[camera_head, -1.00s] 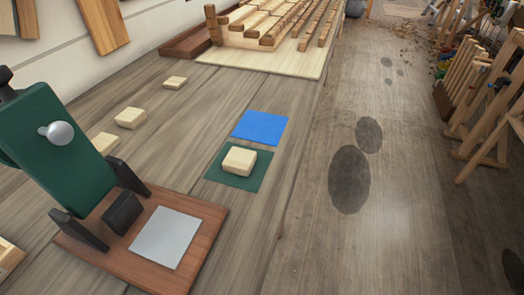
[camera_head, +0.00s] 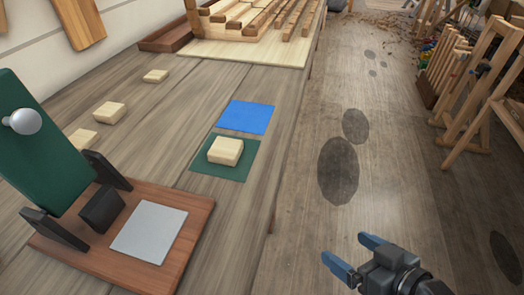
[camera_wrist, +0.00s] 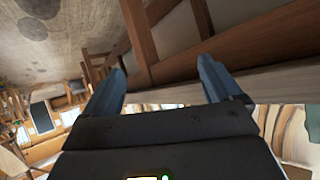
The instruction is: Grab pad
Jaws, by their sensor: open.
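A pale wooden pad (camera_head: 225,151) lies on a dark green square (camera_head: 208,171) on the workbench in the head view. Several similar pale pads lie further left, among them one (camera_head: 109,112) in the middle and one (camera_head: 155,76) further back. My gripper (camera_head: 352,256) is at the lower right of the head view, beyond the bench's edge and over the floor. Its blue fingers are apart with nothing between them. In the wrist view, my gripper (camera_wrist: 165,85) also shows open and empty, and no pad is visible there.
A blue square (camera_head: 246,117) lies behind the green one. A green lever device on a wooden base (camera_head: 185,247) with a grey plate (camera_head: 149,233) stands at front left. A slatted wooden model (camera_head: 245,50) is at the back. Wooden racks (camera_head: 480,90) stand at right.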

